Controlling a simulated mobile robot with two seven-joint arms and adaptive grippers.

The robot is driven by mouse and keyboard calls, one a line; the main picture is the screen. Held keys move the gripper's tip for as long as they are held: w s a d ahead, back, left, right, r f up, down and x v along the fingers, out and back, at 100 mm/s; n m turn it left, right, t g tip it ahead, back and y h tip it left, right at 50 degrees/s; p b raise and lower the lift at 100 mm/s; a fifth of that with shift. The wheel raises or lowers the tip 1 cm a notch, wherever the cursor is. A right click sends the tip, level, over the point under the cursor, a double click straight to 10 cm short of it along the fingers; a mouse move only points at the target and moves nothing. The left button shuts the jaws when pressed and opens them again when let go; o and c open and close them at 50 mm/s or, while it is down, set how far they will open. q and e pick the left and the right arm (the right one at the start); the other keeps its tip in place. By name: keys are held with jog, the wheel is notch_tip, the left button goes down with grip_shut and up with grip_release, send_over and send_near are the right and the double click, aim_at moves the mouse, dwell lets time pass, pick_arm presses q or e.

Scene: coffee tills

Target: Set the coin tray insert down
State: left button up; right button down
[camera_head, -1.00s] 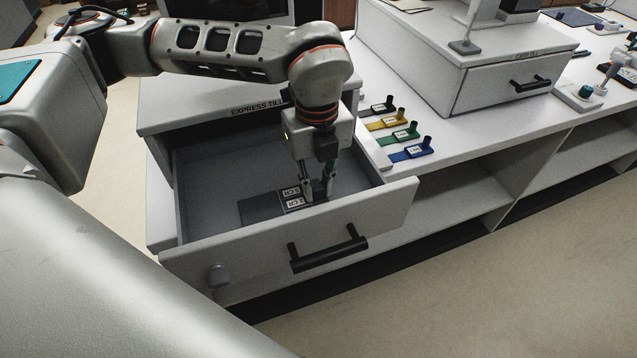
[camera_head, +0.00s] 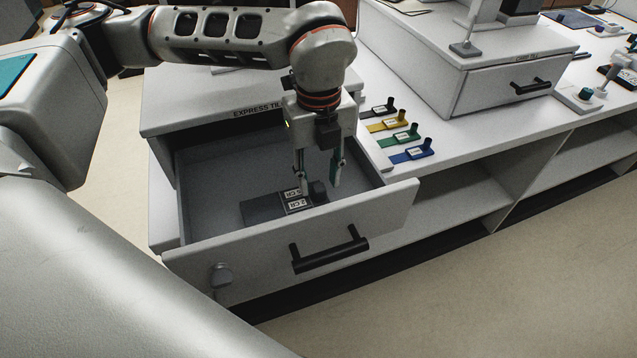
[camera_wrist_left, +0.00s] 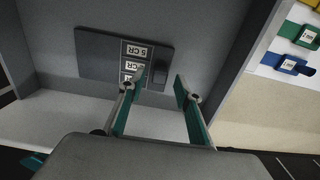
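The coin tray insert (camera_head: 262,208) is a flat dark plate with white labels such as "5 CR" and "2 CR" and a dark knob at its right end. It lies on the floor of the open express till drawer (camera_head: 292,262). It also shows in the left wrist view (camera_wrist_left: 98,57). My left gripper (camera_head: 320,186) is open just above the knob end, its fingers apart on either side of the knob in the head view. It holds nothing. In the left wrist view, one finger overlaps the edge of the labels. My right gripper is not in view.
Black (camera_head: 376,111), yellow (camera_head: 386,125), green (camera_head: 398,138) and blue (camera_head: 410,155) tagged pieces with upright knobs lie on the counter right of the drawer. A second till (camera_head: 510,85) with a shut drawer stands at the upper right. The drawer walls enclose my left gripper.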

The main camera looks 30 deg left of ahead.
pick_arm(q)
notch_tip(320, 180, up, 9)
jog(key=p, duration=0.1)
jog(key=shift+r, duration=0.2)
dwell(0.4)
